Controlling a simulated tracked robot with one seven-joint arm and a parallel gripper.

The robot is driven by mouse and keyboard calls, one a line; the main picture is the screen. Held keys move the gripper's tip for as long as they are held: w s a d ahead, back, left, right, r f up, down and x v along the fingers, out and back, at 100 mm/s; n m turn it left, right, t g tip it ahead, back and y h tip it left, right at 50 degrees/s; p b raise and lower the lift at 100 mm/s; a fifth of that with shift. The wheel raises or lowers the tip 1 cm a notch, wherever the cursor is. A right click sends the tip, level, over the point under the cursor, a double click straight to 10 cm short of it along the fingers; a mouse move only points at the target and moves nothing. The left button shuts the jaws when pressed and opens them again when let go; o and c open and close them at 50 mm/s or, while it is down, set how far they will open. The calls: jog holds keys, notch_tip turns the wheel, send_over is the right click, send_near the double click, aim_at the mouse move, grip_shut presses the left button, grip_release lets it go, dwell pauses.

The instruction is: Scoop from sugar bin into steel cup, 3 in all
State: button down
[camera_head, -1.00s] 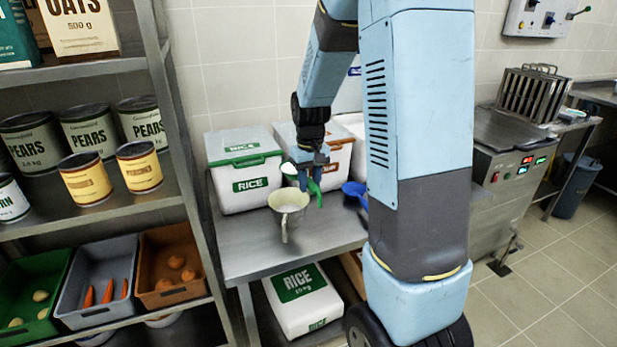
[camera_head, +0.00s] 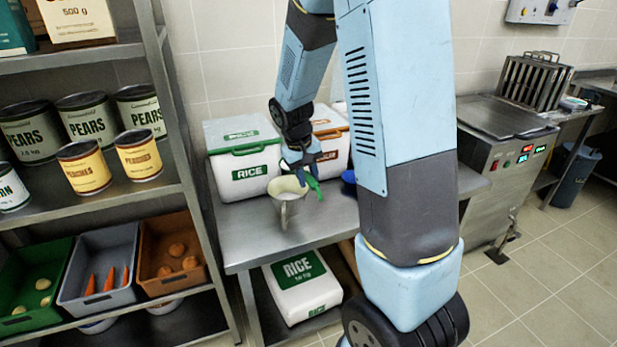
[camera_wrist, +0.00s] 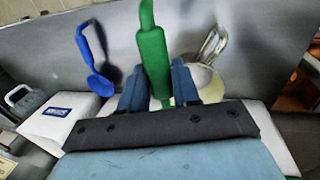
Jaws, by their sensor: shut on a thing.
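My gripper (camera_head: 303,174) is shut on the handle of a green scoop (camera_head: 315,185); the handle also shows upright between the fingers in the wrist view (camera_wrist: 153,50). The steel cup (camera_head: 287,212) stands on the steel table, with its handle towards the front. The gripper is just behind and above the cup's rim. The scoop's bowl is hard to make out at the cup mouth, and I cannot tell its contents. The cup is partly hidden behind the fingers in the wrist view (camera_wrist: 212,75). I cannot read a sugar label; a blue-labelled white bin (camera_wrist: 80,100) shows in the wrist view.
A green-lidded rice bin (camera_head: 232,180) and an orange-trimmed bin (camera_head: 333,155) stand at the table's back. A blue scoop (camera_wrist: 100,85) lies near the cup. A rack of cans and crates (camera_head: 190,200) is on the left. The front table (camera_head: 245,245) is clear.

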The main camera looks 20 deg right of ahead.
jog(key=shift+a+r+h, duration=0.25)
jog(key=shift+h, duration=0.6)
jog(key=shift+a+r+h, duration=0.2)
jog(key=shift+h, duration=0.65)
jog(key=a+f+t+h, duration=0.1)
jog(key=a+h, duration=0.4)
jog(key=h, duration=1)
jog(key=shift+s+a+f, duration=0.15)
jog(key=shift+a+f, duration=0.15)
jog(key=shift+f, duration=0.4)
